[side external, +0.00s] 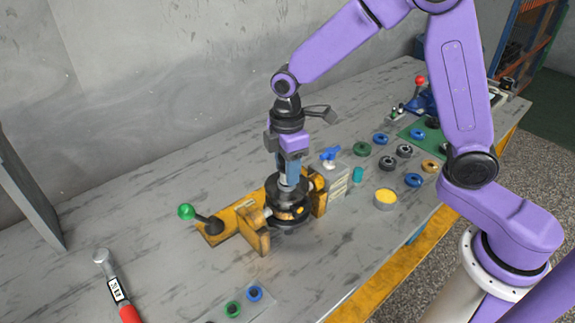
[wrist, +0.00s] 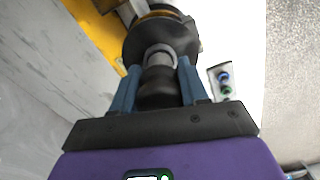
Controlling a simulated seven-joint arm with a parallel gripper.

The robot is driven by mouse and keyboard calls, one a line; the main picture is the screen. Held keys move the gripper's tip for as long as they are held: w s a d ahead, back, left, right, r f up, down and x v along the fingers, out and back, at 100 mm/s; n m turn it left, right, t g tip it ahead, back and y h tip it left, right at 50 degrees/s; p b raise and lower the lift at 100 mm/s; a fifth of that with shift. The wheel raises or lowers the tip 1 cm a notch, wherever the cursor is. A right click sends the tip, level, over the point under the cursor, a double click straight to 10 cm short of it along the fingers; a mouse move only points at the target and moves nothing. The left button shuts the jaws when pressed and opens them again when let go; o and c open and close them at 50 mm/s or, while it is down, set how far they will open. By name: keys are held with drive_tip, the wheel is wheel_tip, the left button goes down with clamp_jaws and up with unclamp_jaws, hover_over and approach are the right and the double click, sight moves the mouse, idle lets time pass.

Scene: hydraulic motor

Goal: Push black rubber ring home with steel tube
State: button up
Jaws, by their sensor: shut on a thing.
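The motor (side external: 289,212), a round black body with an orange-brown band, sits upright in a yellow clamp (side external: 245,220). The tube's far end meets the middle of the black motor top (wrist: 170,32). The black rubber ring cannot be told apart from the dark parts there, so how deep it sits is hidden.
A green-knobbed clamp lever (side external: 197,214) sticks out left. Several coloured rings and a yellow-filled cup (side external: 385,198) stand to the right. A red-handled torque wrench (side external: 115,288) lies front left. Blue and green rings (side external: 244,300) lie in front.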

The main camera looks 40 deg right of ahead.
idle(0.4)
drive_tip(key=shift+r, duration=3.45)
drive_tip(key=s+d+f+m, duration=0.1)
drive_tip(key=s+d+m, duration=0.1)
drive_tip(key=d+m, duration=1.3)
drive_tip(key=shift+s+d+f, duration=0.25)
drive_tip(key=shift+d+f, duration=0.15)
drive_tip(key=shift+d, duration=0.05)
